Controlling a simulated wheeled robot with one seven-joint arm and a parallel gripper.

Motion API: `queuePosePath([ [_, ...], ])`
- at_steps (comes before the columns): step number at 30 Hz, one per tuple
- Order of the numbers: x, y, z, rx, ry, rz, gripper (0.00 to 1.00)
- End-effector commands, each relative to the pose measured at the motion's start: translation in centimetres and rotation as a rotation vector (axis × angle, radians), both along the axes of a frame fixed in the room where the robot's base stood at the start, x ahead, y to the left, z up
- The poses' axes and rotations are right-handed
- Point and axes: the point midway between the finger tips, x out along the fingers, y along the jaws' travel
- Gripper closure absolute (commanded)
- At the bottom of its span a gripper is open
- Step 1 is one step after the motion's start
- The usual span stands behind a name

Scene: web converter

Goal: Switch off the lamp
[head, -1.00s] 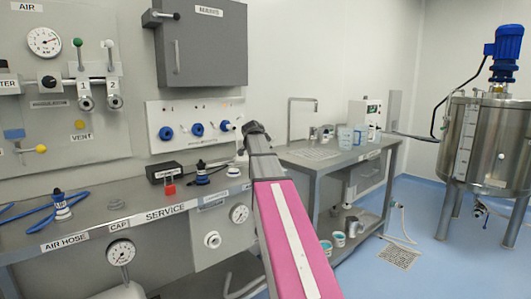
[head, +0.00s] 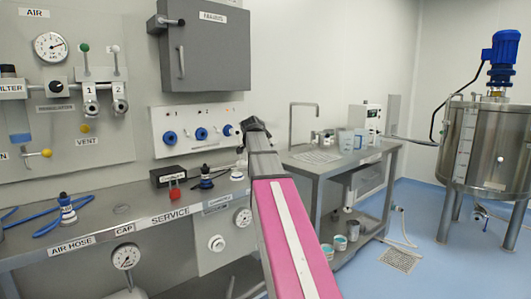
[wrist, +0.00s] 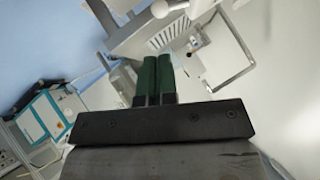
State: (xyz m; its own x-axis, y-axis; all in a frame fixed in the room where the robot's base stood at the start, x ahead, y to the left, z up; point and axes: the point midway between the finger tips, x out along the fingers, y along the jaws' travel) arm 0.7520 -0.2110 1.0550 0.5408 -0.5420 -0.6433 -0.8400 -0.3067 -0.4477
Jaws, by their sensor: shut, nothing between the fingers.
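I cannot pick out a lamp for certain in either view. A small grey fitting with a short rod (head: 165,22) sticks out at the left side of the grey wall cabinet (head: 205,50); I cannot tell what it is. My gripper's green fingers (wrist: 154,78) are together and empty in the wrist view. In the head view my pink arm reaches forward to the wall, its dark end (head: 253,127) in front of the bench's right end, right of the white panel with blue knobs (head: 200,132). The fingertips are hidden there.
The service bench (head: 140,213) carries a black box (head: 173,175), a red knob (head: 175,192) and a blue hose. A second table (head: 325,160) stands to the right, a steel tank (head: 485,150) beyond it.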

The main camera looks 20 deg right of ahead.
Motion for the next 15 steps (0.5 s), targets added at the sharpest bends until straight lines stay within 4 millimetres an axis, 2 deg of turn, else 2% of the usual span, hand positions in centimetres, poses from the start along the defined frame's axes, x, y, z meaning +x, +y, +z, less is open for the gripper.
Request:
queuePosePath([
  [3,-1.7,1.3,1.2,0.0,-0.002,0.002,1.0],
  [9,-3.9,2.9,3.1,0.0,-0.002,0.001,1.0],
  [15,-4.9,3.7,4.0,0.001,0.0,0.001,1.0],
])
